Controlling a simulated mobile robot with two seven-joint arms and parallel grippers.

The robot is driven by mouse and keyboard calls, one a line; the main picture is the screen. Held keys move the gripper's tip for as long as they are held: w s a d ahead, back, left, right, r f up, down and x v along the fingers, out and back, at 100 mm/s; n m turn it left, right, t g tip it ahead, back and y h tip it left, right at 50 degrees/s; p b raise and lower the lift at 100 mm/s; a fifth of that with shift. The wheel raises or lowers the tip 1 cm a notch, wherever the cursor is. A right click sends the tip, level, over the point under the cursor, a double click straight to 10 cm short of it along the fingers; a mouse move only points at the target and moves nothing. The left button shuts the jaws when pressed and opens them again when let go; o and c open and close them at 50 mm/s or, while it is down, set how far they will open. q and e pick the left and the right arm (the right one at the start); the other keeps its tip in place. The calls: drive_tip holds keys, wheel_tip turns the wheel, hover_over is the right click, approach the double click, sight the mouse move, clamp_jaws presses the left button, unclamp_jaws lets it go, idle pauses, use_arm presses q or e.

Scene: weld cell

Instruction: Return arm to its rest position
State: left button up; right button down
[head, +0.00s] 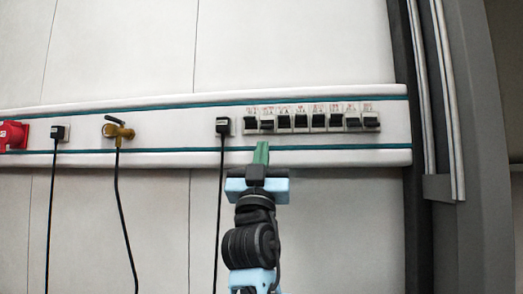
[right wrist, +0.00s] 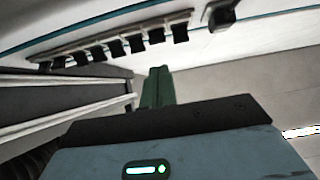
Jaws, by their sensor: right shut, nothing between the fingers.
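My right gripper (head: 261,154) shows in the head view with its green fingers together and pointing up, empty. It is in front of the wall panel (head: 350,157), just below the left end of a row of black switches (head: 317,121). In the right wrist view the green fingers (right wrist: 158,88) are closed together, with the switch row (right wrist: 118,45) beyond them. I cannot tell from these views how far the fingertips are from the panel. My left gripper is not in view.
A black plug (head: 223,126) with a hanging cable is left of the switches. Further left are a brass valve (head: 117,131) with a hose, another black plug (head: 58,133) and a red socket (head: 13,135). A dark post with pipes (head: 447,100) stands at the right.

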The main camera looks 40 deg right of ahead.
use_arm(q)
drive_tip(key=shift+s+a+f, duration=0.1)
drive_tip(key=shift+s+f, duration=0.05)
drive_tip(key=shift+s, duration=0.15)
